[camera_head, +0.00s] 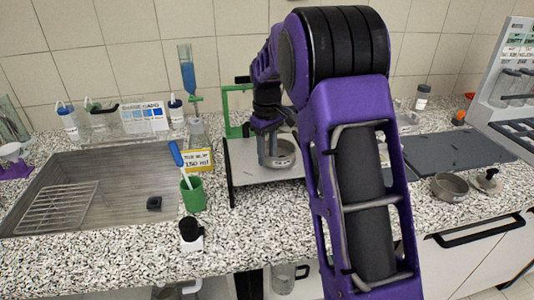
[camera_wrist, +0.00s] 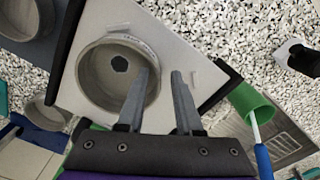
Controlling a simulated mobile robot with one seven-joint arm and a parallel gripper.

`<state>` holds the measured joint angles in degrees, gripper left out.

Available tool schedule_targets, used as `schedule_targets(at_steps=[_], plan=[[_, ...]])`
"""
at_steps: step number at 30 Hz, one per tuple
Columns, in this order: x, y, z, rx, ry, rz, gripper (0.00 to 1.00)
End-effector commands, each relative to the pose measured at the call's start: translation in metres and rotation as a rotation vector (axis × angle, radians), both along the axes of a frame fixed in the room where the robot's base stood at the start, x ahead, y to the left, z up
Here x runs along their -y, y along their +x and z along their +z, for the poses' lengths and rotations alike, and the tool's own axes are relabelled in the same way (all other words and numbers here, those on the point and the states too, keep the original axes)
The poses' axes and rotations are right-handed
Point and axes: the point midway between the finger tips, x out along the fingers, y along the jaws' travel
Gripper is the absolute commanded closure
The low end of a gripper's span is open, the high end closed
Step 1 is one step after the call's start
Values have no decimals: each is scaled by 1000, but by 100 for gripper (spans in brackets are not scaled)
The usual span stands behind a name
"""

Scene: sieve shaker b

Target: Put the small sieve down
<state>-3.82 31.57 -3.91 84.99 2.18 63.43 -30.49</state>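A small grey round sieve (camera_head: 283,157) stands on a white platform (camera_head: 245,165) with dark side edges, in the middle of the head view. In the wrist view the sieve (camera_wrist: 90,82) is seen from above, with a dark spot inside it. My gripper (camera_head: 268,132) points down at the sieve. In the wrist view my gripper's fingers (camera_wrist: 161,72) are apart, the left one over the inside of the rim and the right one outside it. A gap shows between the right finger and the rim. Part of the sieve is hidden behind my gripper in the head view.
A green cup (camera_head: 193,195) with a blue-handled tool stands left of the platform. A sink (camera_head: 130,190) lies further left. A dark mat (camera_head: 440,152) and another grey bowl-like sieve (camera_head: 450,187) are to the right. A green frame (camera_head: 236,110) rises behind the platform.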

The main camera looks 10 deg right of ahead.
Motion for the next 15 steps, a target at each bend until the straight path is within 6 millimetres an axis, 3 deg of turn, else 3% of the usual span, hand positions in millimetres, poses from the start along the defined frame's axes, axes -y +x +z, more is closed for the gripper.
schedule_targets(at_steps=[8,15], plan=[[0,0,7,2,0,0,66],[0,1,51,5,-1,0,66]])
